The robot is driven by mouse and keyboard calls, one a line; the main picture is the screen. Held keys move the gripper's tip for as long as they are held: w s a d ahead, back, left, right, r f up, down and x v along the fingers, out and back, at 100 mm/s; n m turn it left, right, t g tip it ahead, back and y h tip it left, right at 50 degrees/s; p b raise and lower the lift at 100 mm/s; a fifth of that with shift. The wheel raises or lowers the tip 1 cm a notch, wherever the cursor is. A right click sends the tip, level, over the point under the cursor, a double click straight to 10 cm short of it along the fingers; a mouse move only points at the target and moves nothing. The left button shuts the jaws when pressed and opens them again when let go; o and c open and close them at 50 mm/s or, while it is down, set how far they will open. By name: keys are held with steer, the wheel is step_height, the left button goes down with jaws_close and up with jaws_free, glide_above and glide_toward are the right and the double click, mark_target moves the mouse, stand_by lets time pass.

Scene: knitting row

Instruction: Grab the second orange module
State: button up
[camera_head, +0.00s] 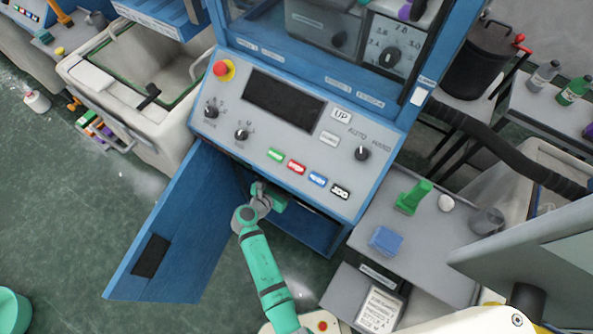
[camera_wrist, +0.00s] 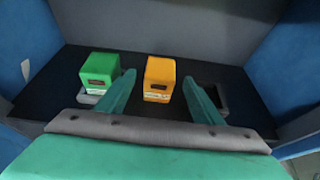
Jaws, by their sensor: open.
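An orange module (camera_wrist: 159,78) with a dark panel and a pale label stands upright inside the cabinet in the wrist view. It is the only orange module in view. My gripper (camera_wrist: 159,84) is open, with its two green fingers spread left and right and pointing toward the module. The module shows between the fingertips; I cannot tell how far ahead of them it is. In the head view, my gripper (camera_head: 262,200) reaches into the opening under the control panel, which hides the modules.
A green module (camera_wrist: 99,70) stands left of the orange one, close to the left finger. An empty dark socket (camera_wrist: 212,97) is at the right. Blue cabinet walls flank both sides. The open blue cabinet door (camera_head: 185,235) hangs left of my arm.

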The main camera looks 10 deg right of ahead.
steer(key=shift+x, duration=2.6)
steer(key=shift+r, duration=0.1)
steer(key=c, duration=1.2)
